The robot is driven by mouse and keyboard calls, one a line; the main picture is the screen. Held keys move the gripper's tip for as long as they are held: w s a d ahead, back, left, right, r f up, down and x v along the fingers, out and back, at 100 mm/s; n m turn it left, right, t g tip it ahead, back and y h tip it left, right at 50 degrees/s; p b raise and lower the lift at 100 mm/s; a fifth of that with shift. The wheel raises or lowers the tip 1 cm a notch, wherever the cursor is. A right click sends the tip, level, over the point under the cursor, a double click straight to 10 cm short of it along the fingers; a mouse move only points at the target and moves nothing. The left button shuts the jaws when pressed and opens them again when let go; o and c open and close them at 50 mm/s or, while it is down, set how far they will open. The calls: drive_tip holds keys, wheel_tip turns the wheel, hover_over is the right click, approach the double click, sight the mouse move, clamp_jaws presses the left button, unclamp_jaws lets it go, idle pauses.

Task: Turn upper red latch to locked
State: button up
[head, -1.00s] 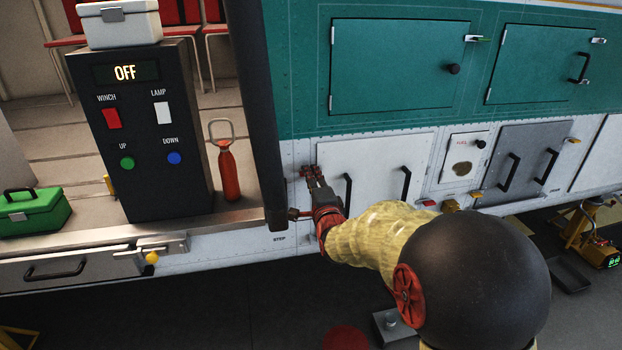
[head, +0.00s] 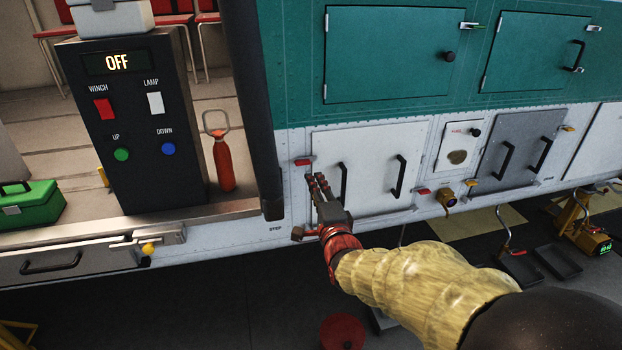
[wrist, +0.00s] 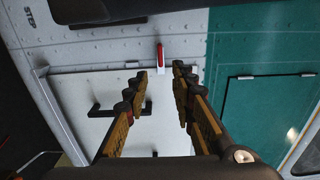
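The upper red latch (head: 303,162) sits at the upper left corner of the white door (head: 372,200), its red handle lying about level. In the wrist view the same latch (wrist: 160,55) shows beyond the fingertips, roughly in line with the gap between them. My gripper (head: 317,181) is a little right of and below the latch in the head view, apart from it. In the wrist view its fingers (wrist: 158,78) are spread with nothing between them. A second reddish latch (head: 298,233) is at the door's lower left, partly beside my wrist.
Two black handles stick out from the white door, one (head: 399,176) right of my gripper. Another red latch (head: 424,191) is at the door's right. A dark post (head: 262,150) stands left of the latch. A control box (head: 130,125) reads OFF.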

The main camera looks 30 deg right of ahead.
drive_tip(key=shift+v, duration=0.9)
drive_tip(key=s+a+f+n+g+y, duration=0.1)
drive_tip(key=s+a+f+n+g, duration=0.1)
drive_tip(key=s+f+n+g, duration=0.35)
drive_tip(key=s+a+f+n+g+y, duration=0.1)
drive_tip(key=s+f+n+g, duration=0.25)
drive_tip(key=f+n, duration=0.35)
drive_tip(key=s+a+r+n+g+y+p, duration=0.1)
drive_tip(key=s+a+r+n+g, duration=0.2)
drive_tip(key=s, duration=0.4)
drive_tip(key=s+a+n+g+y, duration=0.1)
drive_tip(key=s+a+n, duration=0.3)
drive_tip(key=s+a, duration=0.25)
drive_tip(key=s+a+r+n+t+y+p, duration=0.1)
drive_tip(key=s+a+r+n, duration=0.1)
drive_tip(key=r, duration=0.6)
drive_tip(key=shift+s+a+p, duration=0.3)
drive_tip(key=shift+s+a, duration=0.4)
drive_tip(key=shift+a, duration=0.25)
